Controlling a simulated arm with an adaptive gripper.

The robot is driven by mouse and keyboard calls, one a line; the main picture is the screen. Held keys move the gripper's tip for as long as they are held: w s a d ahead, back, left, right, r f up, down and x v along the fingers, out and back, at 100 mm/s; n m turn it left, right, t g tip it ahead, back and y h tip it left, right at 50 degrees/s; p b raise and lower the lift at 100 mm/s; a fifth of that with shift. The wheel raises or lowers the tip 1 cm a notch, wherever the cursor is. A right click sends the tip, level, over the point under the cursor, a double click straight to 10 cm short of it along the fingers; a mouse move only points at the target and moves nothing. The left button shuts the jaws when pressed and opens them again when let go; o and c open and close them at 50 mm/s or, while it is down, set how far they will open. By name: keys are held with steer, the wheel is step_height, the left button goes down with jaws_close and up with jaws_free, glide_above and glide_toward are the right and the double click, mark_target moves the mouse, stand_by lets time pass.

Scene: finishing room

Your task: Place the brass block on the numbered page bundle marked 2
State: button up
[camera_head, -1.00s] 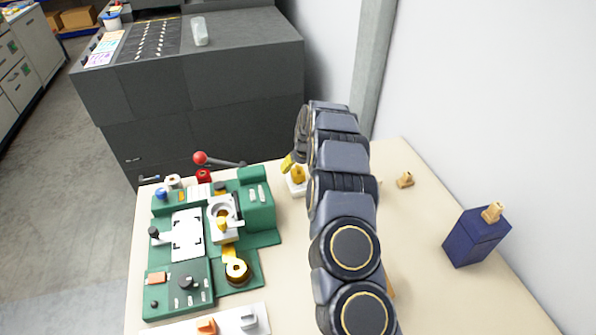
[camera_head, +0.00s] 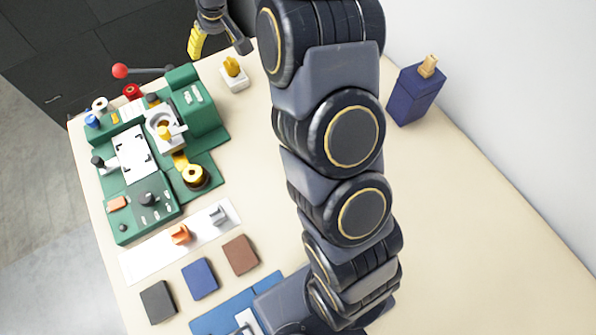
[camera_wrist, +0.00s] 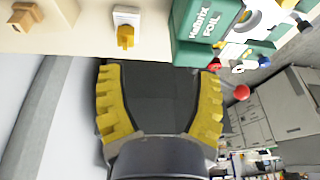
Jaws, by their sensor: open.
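A brass-coloured, knob-topped block (camera_head: 232,66) stands on a small white block (camera_head: 235,83) near the table's far edge, to the right of the green machine. The brass piece (camera_wrist: 125,36) and the white block (camera_wrist: 125,16) also show at the top of the wrist view. My gripper (camera_head: 221,42) is open and empty, beyond and slightly left of the brass block in the head view. Its yellow-padded fingers (camera_wrist: 160,75) are spread in the wrist view with nothing between them. I cannot make out a page bundle marked 2; no such number is legible.
The green foil machine (camera_head: 205,112) with its red-ball lever (camera_head: 120,71) stands at left. A white strip (camera_head: 150,262) bears orange and grey pieces. Grey, blue and brown square pads lie in front. A navy box (camera_head: 415,95) stands right. The right tabletop is clear.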

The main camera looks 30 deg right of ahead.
steer(key=s+a+r+g, duration=0.1)
steer(key=s+r, duration=0.2)
steer(key=s, duration=0.9)
steer(key=s+a+r+g, duration=0.1)
steer(key=s+r+g, duration=0.1)
steer(key=s, duration=1.1)
steer(key=s+a+r+g, duration=0.1)
steer(key=s+r+g, duration=0.1)
steer(key=s, duration=1.1)
steer(key=shift+s+a+r+m+h, duration=0.3)
steer(key=shift+a+r+h, duration=0.1)
steer(key=shift+r, duration=0.5)
